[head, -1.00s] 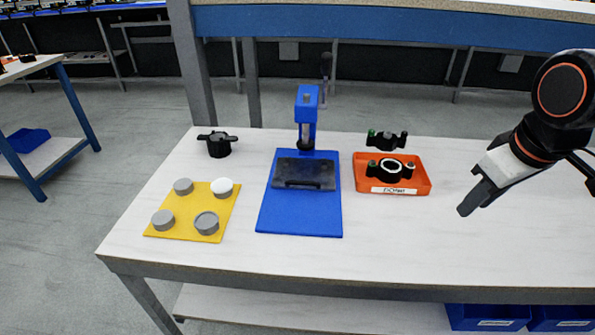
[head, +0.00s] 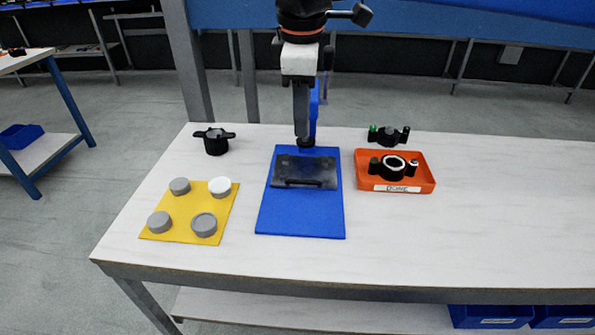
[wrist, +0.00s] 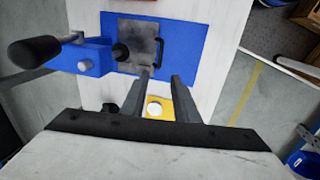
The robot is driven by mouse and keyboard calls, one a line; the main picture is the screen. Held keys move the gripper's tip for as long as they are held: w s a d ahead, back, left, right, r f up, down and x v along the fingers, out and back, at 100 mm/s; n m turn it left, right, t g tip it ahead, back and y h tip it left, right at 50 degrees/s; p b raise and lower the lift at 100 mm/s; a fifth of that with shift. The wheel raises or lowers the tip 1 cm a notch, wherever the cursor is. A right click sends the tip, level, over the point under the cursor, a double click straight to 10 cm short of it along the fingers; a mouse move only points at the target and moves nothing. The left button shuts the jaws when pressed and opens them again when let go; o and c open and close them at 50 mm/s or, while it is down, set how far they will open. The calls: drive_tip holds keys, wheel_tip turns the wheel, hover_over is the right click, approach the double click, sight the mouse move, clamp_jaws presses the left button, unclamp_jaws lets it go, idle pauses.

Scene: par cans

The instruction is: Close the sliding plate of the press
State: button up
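The press has a blue base (head: 300,218) and a blue column (head: 315,105), partly hidden behind my gripper in the head view. The dark grey sliding plate (head: 306,170) lies flat on the base, in front of the column, with a black handle along its front edge. In the wrist view the plate (wrist: 138,42) and its bar handle (wrist: 161,50) show beyond my fingertips. My gripper (head: 302,142) points down above the back of the plate, near the column. In the wrist view its fingers (wrist: 161,77) are apart with nothing between them.
A yellow mat (head: 190,226) with grey and white pucks lies left of the press. A black two-handled part (head: 214,141) stands behind it. An orange tray (head: 398,184) holding a black part is on the right, with another part (head: 388,135) behind. The table's right side is clear.

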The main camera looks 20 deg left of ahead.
approach(298, 182)
drive_tip(key=f, duration=0.2)
drive_tip(key=w+f, duration=0.1)
drive_tip(key=f, duration=0.4)
drive_tip(key=shift+w+a, duration=0.25)
drive_tip(key=shift+w, duration=0.15)
clamp_jaws()
